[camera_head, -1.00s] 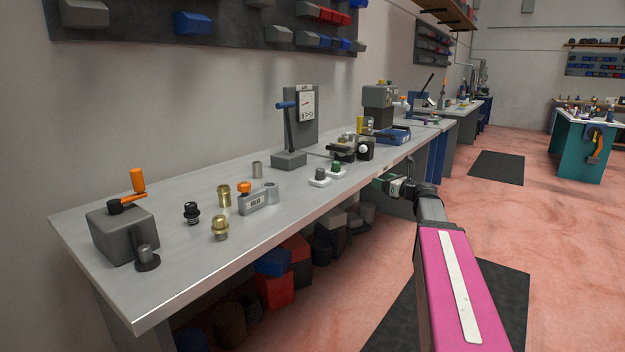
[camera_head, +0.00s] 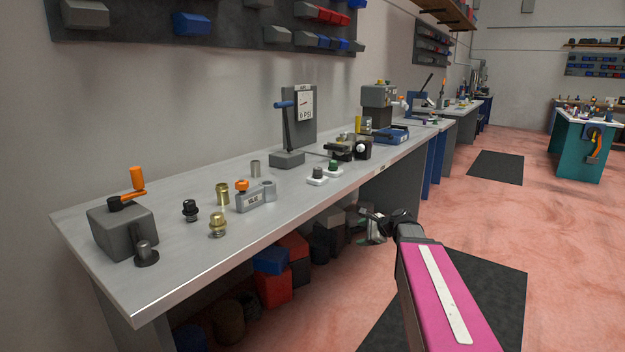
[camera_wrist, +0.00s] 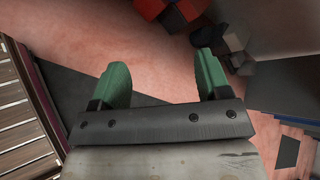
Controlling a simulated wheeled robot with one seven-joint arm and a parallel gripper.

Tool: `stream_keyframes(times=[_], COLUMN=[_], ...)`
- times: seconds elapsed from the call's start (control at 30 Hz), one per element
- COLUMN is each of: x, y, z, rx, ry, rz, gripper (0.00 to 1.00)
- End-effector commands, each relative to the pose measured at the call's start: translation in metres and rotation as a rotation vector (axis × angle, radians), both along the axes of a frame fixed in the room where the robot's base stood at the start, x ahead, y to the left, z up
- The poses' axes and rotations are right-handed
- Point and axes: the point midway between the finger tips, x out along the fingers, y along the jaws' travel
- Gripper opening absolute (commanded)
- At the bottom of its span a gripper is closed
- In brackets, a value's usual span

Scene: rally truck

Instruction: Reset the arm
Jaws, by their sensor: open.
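My gripper (camera_head: 371,228) is at the end of my magenta arm, off the front edge of the workbench (camera_head: 180,272) and lower than its top. In the wrist view my gripper (camera_wrist: 162,80) shows two green fingers spread wide apart with nothing between them. Beyond the fingers lie the reddish floor (camera_wrist: 75,35) and a dark mat. In the head view the fingers are small and partly merge with the dark bins behind them.
The bench holds a grey crank box (camera_head: 122,232), brass fittings (camera_head: 217,225), a valve block (camera_head: 257,196) and a pressure gauge stand (camera_head: 299,125). Red and dark bins (camera_head: 273,288) sit under the bench. Open floor (camera_head: 560,270) lies to the right.

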Motion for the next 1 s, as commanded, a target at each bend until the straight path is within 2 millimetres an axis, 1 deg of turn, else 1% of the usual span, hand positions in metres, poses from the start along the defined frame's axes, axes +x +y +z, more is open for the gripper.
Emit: stream_keyframes(times=[0.03, 0.1, 0.17, 0.2, 0.27, 0.3, 0.33, 0.4, 0.5, 0.6, 1.0], x=[-0.022, -0.047, -0.069, -0.084, -0.106, -0.121, -0.131, -0.151, -0.173, -0.186, -0.186], y=[0.010, 0.016, 0.019, 0.020, 0.019, 0.017, 0.016, 0.011, 0.004, -0.002, -0.002], z=[-0.023, -0.054, -0.078, -0.093, -0.112, -0.124, -0.132, -0.147, -0.160, -0.167, -0.167], rx=[-0.118, -0.293, -0.434, -0.523, -0.651, -0.726, -0.779, -0.882, -0.988, -1.048, -1.048], ry=[-0.008, -0.027, -0.040, -0.045, -0.054, -0.056, -0.058, -0.058, -0.053, -0.049, -0.049], rz=[0.091, 0.236, 0.373, 0.468, 0.618, 0.717, 0.791, 0.952, 1.140, 1.263, 1.263], gripper=[0.70, 0.70, 0.70, 0.70, 0.70, 0.70, 0.70, 0.70, 0.70, 0.70, 0.70])
